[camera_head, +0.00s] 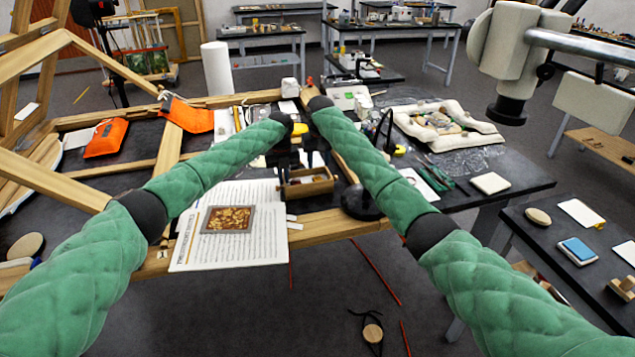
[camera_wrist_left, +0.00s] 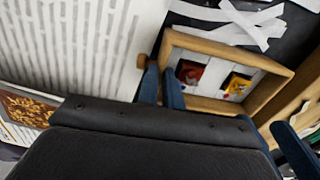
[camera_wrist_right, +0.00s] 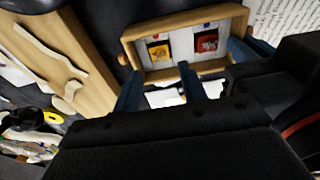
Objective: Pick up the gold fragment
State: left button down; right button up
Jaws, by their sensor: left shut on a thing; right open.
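A small wooden box (camera_head: 318,187) with a light divided inside stands on the table. In the right wrist view, the yellow-gold fragment (camera_wrist_right: 158,53) lies in one compartment and a red piece (camera_wrist_right: 207,42) in the other. The left wrist view also shows the gold fragment (camera_wrist_left: 237,84). My left gripper (camera_wrist_left: 162,82) is shut on the box's side, close to a round wooden knob (camera_wrist_left: 142,61). My right gripper (camera_wrist_right: 160,75) is open, its fingers apart at the box's edge on the gold fragment's side, with nothing visible between them. The head view mostly hides both grippers.
A printed sheet (camera_head: 205,255) with a brown-gold panel (camera_head: 229,219) lies left of the box. A dark round base (camera_head: 360,202) stands right of the box. A padded tray (camera_head: 480,134) is farther right.

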aim_at(318, 176)
jog(key=shift+w+a+f, duration=0.1)
jog(key=shift+w+f, duration=0.15)
jog(key=shift+f, duration=1.3)
jog(key=shift+w+f, duration=0.2)
jog(key=shift+f, duration=1.35)
jog(key=shift+c, duration=0.2)
jog(key=c, duration=0.7)
